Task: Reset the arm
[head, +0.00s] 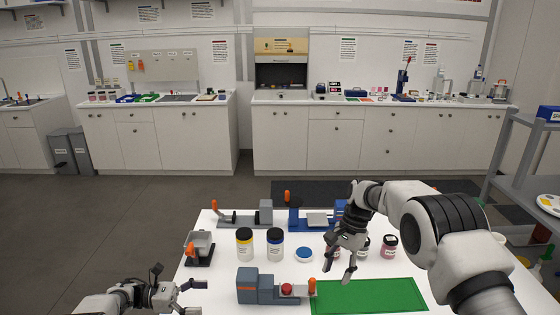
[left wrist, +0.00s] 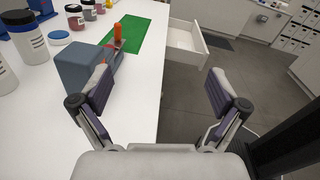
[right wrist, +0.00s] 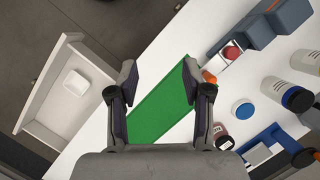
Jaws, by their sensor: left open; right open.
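My left gripper (head: 192,291) is open and empty at the table's left front corner. In the left wrist view its spread fingers (left wrist: 160,98) are over the table edge and the floor, with nothing between them. My right gripper (head: 338,278) is open, pointing down above the white table near the green mat (head: 372,296). In the right wrist view its spread fingers (right wrist: 158,88) frame the green mat (right wrist: 160,108), and nothing is held. My right arm hides part of the jars behind it.
On the table stand a yellow-banded jar (head: 244,244), a blue-lidded jar (head: 275,245), a blue lid (head: 304,254), a dark red jar (head: 390,246), a grey device with a red knob (head: 262,287) and a blue device (head: 312,219). An open drawer (left wrist: 187,45) juts out at the table's side.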

